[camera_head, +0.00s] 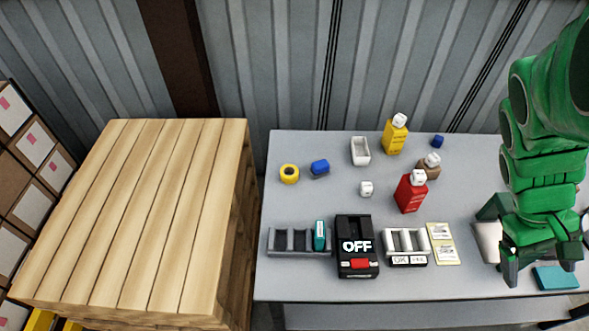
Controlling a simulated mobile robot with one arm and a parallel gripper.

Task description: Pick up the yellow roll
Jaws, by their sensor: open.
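The yellow roll (289,174) lies on the grey table near its back left, with a dark centre facing up. Nothing touches it. My gripper (539,277) is at the right end of the table, far to the right of the roll. It points down with its fingers apart and nothing visible between them. My green arm hides part of the table's right side.
A blue item (320,167) sits right of the roll. A white tray (360,151), yellow bottle (394,138) and red bottle (408,195) stand farther right. A grey rack (285,244), black OFF box (356,250) and white holder (404,246) line the front. Wooden pallets (140,215) are left.

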